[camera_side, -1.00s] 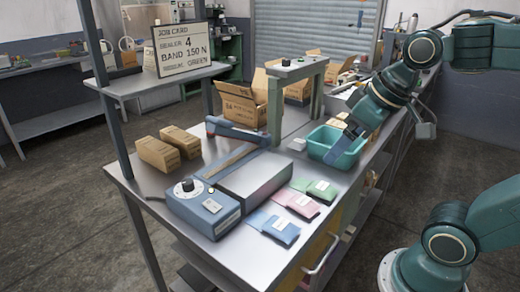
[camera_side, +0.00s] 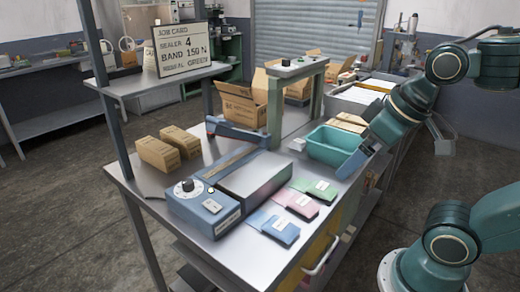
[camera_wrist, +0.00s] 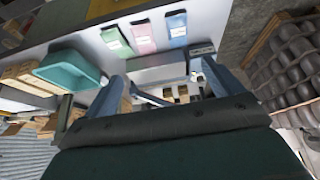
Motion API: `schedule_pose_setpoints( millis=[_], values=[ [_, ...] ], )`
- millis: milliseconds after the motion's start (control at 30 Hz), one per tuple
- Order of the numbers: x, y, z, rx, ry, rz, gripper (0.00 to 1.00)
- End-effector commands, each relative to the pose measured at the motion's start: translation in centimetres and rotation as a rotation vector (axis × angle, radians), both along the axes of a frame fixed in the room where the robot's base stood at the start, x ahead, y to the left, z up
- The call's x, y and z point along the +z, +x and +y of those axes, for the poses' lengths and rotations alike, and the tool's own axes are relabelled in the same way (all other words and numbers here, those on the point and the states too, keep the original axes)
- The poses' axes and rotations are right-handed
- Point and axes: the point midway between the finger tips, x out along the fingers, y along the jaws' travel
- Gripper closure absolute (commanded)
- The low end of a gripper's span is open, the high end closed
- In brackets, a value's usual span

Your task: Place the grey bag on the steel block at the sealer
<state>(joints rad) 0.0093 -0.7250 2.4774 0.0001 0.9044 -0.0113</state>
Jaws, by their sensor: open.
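No grey bag can be made out in either view. Green (camera_side: 315,189), pink (camera_side: 297,203) and blue (camera_side: 274,228) bags with white labels lie in a row on the bench; they also show at the top of the wrist view. The steel block (camera_side: 258,175) is a bare-topped silver box beside the blue sealer (camera_side: 203,208). My gripper (camera_side: 356,165) is at the right end of the teal bin (camera_side: 333,146), its tip partly in front of the bin. In the wrist view my gripper (camera_wrist: 161,73) has its two fingers wide apart with nothing held between them.
Two cardboard boxes (camera_side: 168,148) sit left of the sealer. An open carton (camera_side: 240,104) and a green stand (camera_side: 300,72) are behind it. A grey tray of white sheets (camera_side: 362,94) is behind the bin. A job card (camera_side: 181,50) stands on the shelf.

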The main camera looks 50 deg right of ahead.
Motion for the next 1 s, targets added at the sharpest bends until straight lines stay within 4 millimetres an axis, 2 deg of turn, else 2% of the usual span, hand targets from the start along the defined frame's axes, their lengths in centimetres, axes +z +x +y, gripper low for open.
schedule_pose_setpoints(
  millis=[267,567,767,1000],
  values=[
    [1.9,3.6,-1.2,-0.002,-0.024,0.047,0.08],
    [3.6,9.5,-4.0,0.002,-0.055,0.117,0.08],
    [3.8,13.6,-6.4,0.007,-0.069,0.165,0.08],
    [3.1,18.2,-9.9,0.015,-0.079,0.221,0.08]
  ],
)
